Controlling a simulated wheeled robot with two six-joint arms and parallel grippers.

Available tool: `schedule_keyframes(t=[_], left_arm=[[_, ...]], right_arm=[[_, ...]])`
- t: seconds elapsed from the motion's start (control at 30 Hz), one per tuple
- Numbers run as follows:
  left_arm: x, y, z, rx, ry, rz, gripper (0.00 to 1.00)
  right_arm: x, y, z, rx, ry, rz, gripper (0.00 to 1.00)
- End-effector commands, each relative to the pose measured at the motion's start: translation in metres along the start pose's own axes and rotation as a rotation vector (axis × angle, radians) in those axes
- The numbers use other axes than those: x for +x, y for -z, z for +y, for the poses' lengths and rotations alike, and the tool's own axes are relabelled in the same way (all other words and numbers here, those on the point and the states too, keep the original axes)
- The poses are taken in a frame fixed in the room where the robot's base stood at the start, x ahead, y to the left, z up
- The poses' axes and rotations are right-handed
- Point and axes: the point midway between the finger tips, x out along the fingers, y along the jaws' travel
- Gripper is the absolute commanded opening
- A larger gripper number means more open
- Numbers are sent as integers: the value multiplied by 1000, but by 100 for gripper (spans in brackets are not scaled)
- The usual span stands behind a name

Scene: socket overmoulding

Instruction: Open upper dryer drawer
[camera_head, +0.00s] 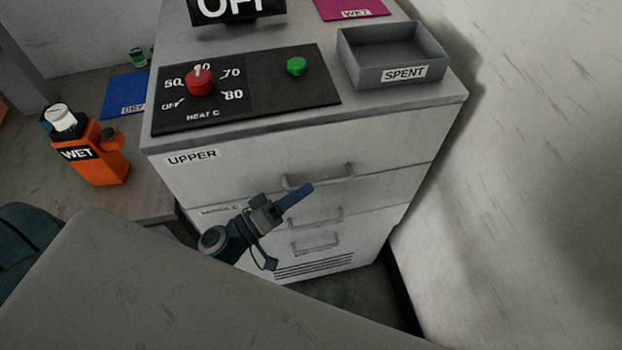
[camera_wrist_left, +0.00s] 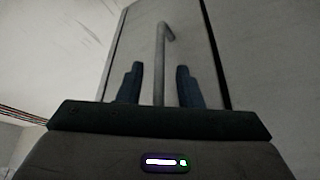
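The dryer is a white cabinet with its upper drawer (camera_head: 240,167) labelled UPPER; the drawer looks closed. Its grey bar handle (camera_head: 320,176) is on the drawer front. My left gripper (camera_head: 300,196) is just in front of and below that handle in the head view. In the left wrist view my left gripper (camera_wrist_left: 158,85) is open, with blue fingers apart, and a handle bar (camera_wrist_left: 160,65) lies between them with gaps on both sides. I cannot tell whether the fingers reach fully around it. My right gripper is not in view.
Lower drawers with a handle (camera_head: 316,240) sit below. On top are a control panel (camera_head: 270,88) with red and green knobs and a SPENT tray (camera_head: 390,75). An orange WET container (camera_head: 95,165) stands left. A wall (camera_head: 530,150) rises right.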

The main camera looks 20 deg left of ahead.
Motion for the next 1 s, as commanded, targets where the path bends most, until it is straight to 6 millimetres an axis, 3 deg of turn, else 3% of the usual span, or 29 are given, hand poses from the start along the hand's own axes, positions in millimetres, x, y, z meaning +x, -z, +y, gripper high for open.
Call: schedule_keyframes(t=[0.23, 0.6, 0.77, 1.0], left_arm=[[25, 2, 2, -2, -1, 2, 32], [30, 0, 0, -1, 1, 0, 32], [30, 0, 0, -1, 1, 0, 1], [30, 0, 0, -1, 1, 0, 0]], right_arm=[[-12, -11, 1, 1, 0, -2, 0], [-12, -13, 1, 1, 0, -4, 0], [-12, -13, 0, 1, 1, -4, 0], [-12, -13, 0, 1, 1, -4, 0]])
